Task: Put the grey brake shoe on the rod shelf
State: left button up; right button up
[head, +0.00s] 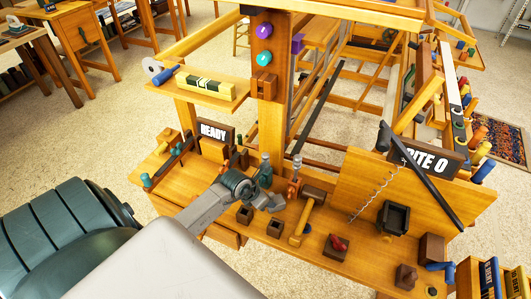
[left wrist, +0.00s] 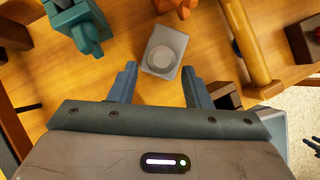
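A grey block with a round raised disc, seemingly the brake shoe (left wrist: 163,52), lies on the wooden bench in the left wrist view. It is just ahead of my left gripper (left wrist: 160,82), between the lines of its two open fingers. In the head view, my left gripper (head: 262,199) is low over the bench, and the grey block (head: 277,203) shows small at its fingertips. A wooden shelf (head: 222,100) on the loom's left post holds a blue-ended rod and a yellow-green block; it may be the rod shelf. My right gripper is not in view.
A mallet (head: 303,222) lies right of my left gripper. A teal clamp-like part (left wrist: 80,22) is at its left. Small dark boxes (head: 274,226) stand on the bench's front. A "READY" sign (head: 213,132) stands at the left, below the shelf. The loom post (head: 267,120) rises behind.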

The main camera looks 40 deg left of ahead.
pick_arm(q)
jog(key=shift+r, duration=0.25)
jog(key=shift+s+a+r, duration=0.15)
jog(key=shift+s+r, duration=0.1)
jog(key=shift+r, duration=0.05)
jog(key=v, duration=1.1)
